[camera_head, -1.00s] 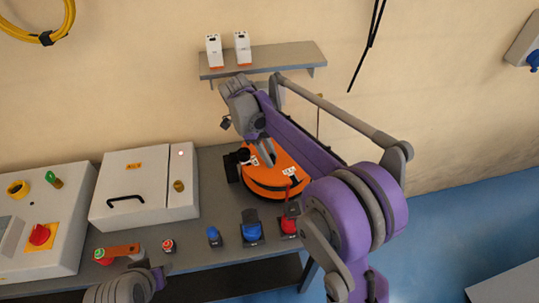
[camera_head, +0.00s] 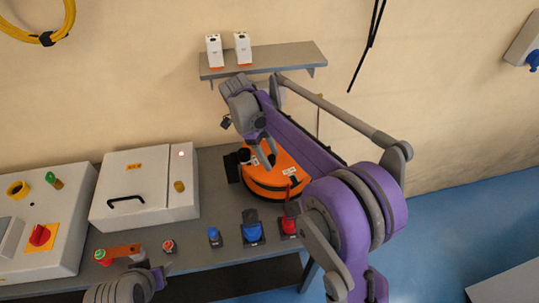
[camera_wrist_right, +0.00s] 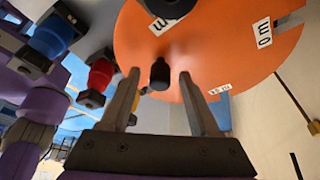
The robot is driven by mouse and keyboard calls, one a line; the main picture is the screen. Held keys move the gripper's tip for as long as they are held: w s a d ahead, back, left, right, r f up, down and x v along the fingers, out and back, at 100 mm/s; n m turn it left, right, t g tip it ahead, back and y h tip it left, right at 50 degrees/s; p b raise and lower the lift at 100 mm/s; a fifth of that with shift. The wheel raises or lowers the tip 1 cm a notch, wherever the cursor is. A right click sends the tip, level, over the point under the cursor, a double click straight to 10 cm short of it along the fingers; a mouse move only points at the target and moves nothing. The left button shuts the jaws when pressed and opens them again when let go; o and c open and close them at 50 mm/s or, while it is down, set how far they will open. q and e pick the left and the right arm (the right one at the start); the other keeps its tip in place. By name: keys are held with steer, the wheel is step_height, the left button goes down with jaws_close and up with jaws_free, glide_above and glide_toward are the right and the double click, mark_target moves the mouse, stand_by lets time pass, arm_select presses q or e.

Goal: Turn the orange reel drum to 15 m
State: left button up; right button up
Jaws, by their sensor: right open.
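The orange reel drum (camera_head: 283,178) lies on the grey bench under my right arm. In the right wrist view its orange face (camera_wrist_right: 205,45) fills the upper middle and carries white labels, one near the right edge. A black knob (camera_wrist_right: 159,73) sticks out from the drum face. My right gripper (camera_head: 265,158) is above the drum's left part; in the wrist view its open fingers (camera_wrist_right: 159,80) stand on either side of the knob, with visible gaps. My left gripper (camera_head: 155,276) is at the lower left, near the bench front; its finger opening is unclear. The arm hides part of the drum.
Blue (camera_head: 251,230) and red (camera_head: 289,224) sockets stand in front of the drum. A white cabinet (camera_head: 130,190) and a box with a red switch (camera_head: 39,236) are to the left. A shelf (camera_head: 270,60) hangs above.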

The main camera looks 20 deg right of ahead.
arm_select(q)
steer(key=shift+w+r+p, duration=0.35)
steer(key=shift+r+p, duration=0.1)
steer(key=shift+r, duration=0.25)
arm_select(e)
steer(key=v, duration=1)
steer(key=shift+a+r, duration=0.2)
steer(key=shift+r, duration=0.1)
